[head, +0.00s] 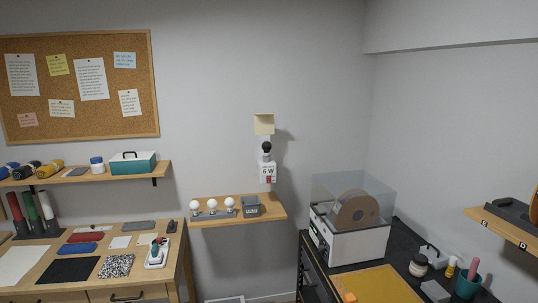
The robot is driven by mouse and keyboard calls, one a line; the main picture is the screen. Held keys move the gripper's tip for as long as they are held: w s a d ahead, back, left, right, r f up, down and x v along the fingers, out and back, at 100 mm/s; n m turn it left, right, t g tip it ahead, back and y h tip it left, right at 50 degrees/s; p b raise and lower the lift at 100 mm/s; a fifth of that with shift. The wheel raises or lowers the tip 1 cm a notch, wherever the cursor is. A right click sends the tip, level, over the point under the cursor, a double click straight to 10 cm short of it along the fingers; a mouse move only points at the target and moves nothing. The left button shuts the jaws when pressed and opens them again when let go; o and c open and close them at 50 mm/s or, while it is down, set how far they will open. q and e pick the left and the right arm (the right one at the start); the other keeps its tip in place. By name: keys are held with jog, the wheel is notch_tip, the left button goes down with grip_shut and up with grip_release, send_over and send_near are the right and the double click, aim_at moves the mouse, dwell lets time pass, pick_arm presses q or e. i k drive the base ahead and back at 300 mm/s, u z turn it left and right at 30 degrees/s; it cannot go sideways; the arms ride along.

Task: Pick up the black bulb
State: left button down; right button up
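The black bulb (266,147) is small and round. It sits upright at the top of a white wall fixture (267,172) marked "6 W", with a small red part low on its front. Below, a small wooden wall shelf (262,215) carries a row of white bulbs (213,205) on a grey base and a dark grey box (251,206). Neither of my grippers shows in the head view.
A wooden desk (185,284) with mats and tools stands at the left, below a shelf with a teal box (133,163). At the right, a dark bench (408,240) holds a clear-topped machine (351,244) with a spool.

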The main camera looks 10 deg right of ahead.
aim_at(267, 146)
jog(key=z, duration=0.15)
jog(key=i, duration=1.3)
jog(key=u, duration=0.05)
